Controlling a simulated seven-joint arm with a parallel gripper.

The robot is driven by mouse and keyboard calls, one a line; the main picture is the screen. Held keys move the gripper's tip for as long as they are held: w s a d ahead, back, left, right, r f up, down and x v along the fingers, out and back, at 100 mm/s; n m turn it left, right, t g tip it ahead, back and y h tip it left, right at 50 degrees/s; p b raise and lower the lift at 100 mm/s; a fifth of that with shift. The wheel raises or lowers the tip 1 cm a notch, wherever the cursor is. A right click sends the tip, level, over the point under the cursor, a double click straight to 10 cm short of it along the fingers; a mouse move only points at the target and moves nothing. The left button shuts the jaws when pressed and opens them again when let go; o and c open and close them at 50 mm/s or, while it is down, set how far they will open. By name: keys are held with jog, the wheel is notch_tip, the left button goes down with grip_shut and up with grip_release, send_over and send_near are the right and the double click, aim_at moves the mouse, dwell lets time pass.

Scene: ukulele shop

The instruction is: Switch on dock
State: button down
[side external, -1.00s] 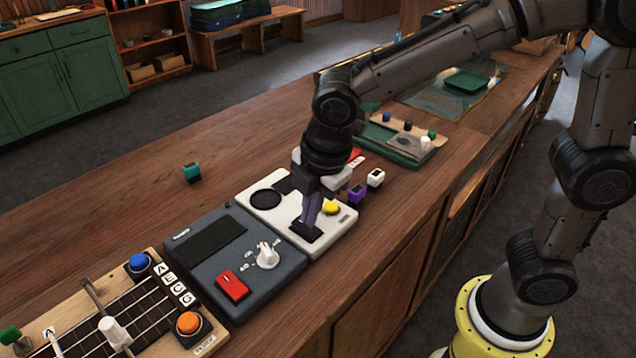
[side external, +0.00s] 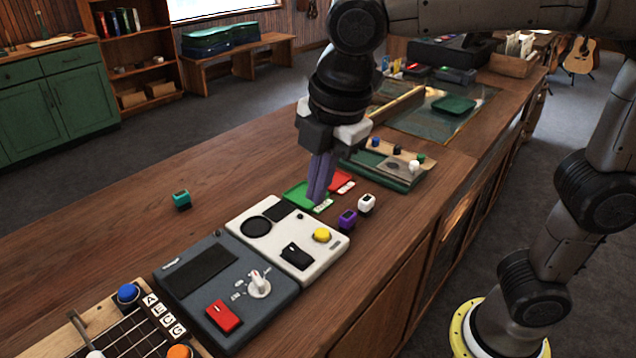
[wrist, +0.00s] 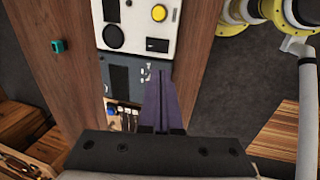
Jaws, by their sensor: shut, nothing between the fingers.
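A white device (side external: 268,234) lies on the wooden counter, with a black round pad, a yellow button (side external: 322,235) and a black rocker switch (side external: 296,256). The switch also shows in the wrist view (wrist: 157,45). A dark grey device (side external: 190,290) sits beside it, with a red rocker (side external: 223,316) and a white knob (side external: 259,284). I cannot tell from any label which one is the dock. My gripper (side external: 319,198) is shut and empty, its purple fingers raised above the counter and apart from the switch.
Small purple (side external: 347,220), white (side external: 366,203) and teal (side external: 181,199) blocks stand on the counter. Green (side external: 305,196) and red (side external: 341,180) pads lie behind the white device. A fretboard panel (side external: 125,330) is at the front left.

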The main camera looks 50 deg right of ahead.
aim_at(293, 249)
jog(key=shift+w, duration=0.15)
jog(key=shift+w+r+t, duration=0.15)
jog(key=shift+w+t, duration=0.15)
jog(key=shift+w, duration=0.2)
jog(key=x, duration=1.4)
jog(key=shift+w+f, duration=0.15)
jog(key=shift+f, duration=0.1)
dwell(0.5)
jog(key=shift+s, duration=0.9)
